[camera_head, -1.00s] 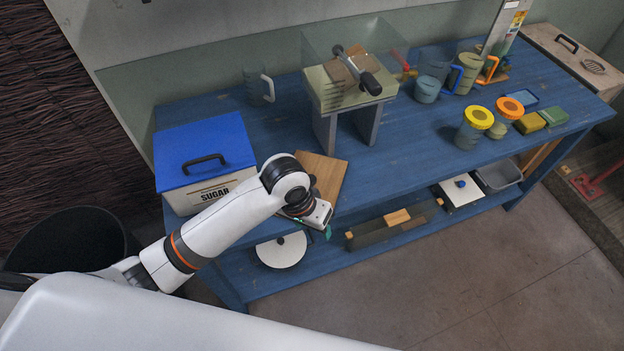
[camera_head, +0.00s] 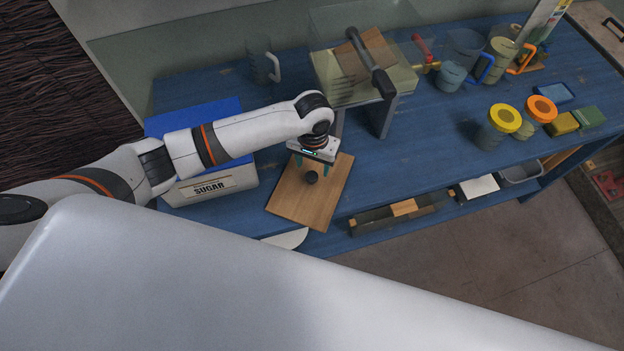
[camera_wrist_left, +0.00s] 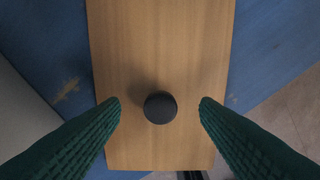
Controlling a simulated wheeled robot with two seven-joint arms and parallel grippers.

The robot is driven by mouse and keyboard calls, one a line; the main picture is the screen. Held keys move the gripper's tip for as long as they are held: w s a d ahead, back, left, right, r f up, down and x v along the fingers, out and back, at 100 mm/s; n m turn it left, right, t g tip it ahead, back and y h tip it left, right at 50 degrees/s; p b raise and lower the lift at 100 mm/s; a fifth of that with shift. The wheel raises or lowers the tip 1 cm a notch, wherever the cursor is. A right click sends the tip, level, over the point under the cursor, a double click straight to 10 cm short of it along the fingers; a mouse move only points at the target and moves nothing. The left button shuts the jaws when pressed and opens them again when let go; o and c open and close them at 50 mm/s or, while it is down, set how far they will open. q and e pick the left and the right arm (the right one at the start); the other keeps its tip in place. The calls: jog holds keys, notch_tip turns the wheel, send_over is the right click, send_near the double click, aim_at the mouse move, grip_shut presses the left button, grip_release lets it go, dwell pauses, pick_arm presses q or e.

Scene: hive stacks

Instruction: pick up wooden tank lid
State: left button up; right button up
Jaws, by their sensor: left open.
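The wooden tank lid (camera_head: 293,201) is a flat, light-brown board with a round dark knob (camera_head: 311,177) on top. It lies on the blue table near its front edge. In the left wrist view the lid (camera_wrist_left: 160,50) fills the middle, and the knob (camera_wrist_left: 160,107) sits between the two fingers. My left gripper (camera_head: 312,166) is over the lid at the knob, pointing down. In the left wrist view its green ribbed fingers (camera_wrist_left: 160,105) are apart, with a gap on each side of the knob. My right gripper is not in view.
A white sugar box (camera_head: 217,186) with a blue lid stands left of the board, partly behind my arm. A clear tank (camera_head: 350,85) on a stand is behind it. Jars (camera_head: 496,125) and blocks stand at the right. The blue table (camera_head: 420,140) is bare between.

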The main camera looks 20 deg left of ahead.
aim_at(312, 176)
pick_arm(q)
jog(key=f, duration=0.1)
jog(key=s+f+p, duration=0.1)
jog(key=f, duration=0.1)
jog(key=shift+f, duration=0.25)
jog(key=shift+s+f, duration=0.1)
jog(key=shift+f, duration=0.6)
jog(key=c, duration=0.8)
grip_shut()
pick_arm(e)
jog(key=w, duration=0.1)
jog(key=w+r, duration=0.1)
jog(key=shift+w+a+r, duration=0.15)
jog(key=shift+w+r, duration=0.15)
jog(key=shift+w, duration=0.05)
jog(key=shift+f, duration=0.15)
